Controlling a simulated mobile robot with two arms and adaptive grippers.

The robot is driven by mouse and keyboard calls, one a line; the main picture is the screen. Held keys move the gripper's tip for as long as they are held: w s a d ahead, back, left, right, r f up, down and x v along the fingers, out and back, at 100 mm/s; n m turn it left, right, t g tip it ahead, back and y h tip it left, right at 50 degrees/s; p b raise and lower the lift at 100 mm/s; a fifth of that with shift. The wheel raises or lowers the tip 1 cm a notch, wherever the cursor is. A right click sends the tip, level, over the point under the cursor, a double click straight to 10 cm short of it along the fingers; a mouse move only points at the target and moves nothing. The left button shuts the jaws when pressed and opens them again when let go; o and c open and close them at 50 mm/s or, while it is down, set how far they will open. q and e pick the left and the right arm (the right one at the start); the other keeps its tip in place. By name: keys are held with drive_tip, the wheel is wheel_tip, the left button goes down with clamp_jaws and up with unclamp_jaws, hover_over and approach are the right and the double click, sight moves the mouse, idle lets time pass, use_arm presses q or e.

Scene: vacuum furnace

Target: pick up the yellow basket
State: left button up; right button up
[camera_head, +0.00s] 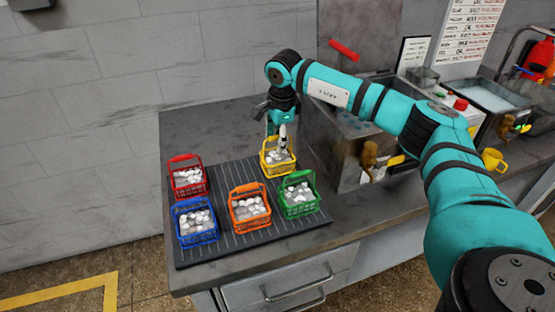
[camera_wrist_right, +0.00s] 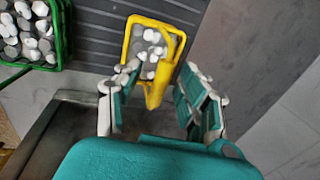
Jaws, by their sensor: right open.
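The yellow basket (camera_head: 280,171) stands at the back right of the ribbed black mat (camera_head: 240,225) and holds white pieces. My right gripper (camera_head: 279,138) is above it, pointing down. In the right wrist view the open fingers (camera_wrist_right: 158,98) are on either side of the yellow basket's handle (camera_wrist_right: 157,85), with gaps visible on both sides. The basket's rim (camera_wrist_right: 128,42) lies just beyond the fingertips. I cannot tell exactly how deep the handle sits between the fingers. My left gripper is not in view.
A red basket (camera_head: 186,183), blue basket (camera_head: 197,228), orange basket (camera_head: 250,214) and green basket (camera_head: 299,200), all with white pieces, share the mat. The green one stands close to the yellow one. A metal tank (camera_head: 345,150) is at the right; a wall is behind.

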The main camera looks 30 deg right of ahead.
drive_tip(key=shift+c, duration=0.5)
clamp_jaws()
drive_tip(key=shift+r, duration=0.15)
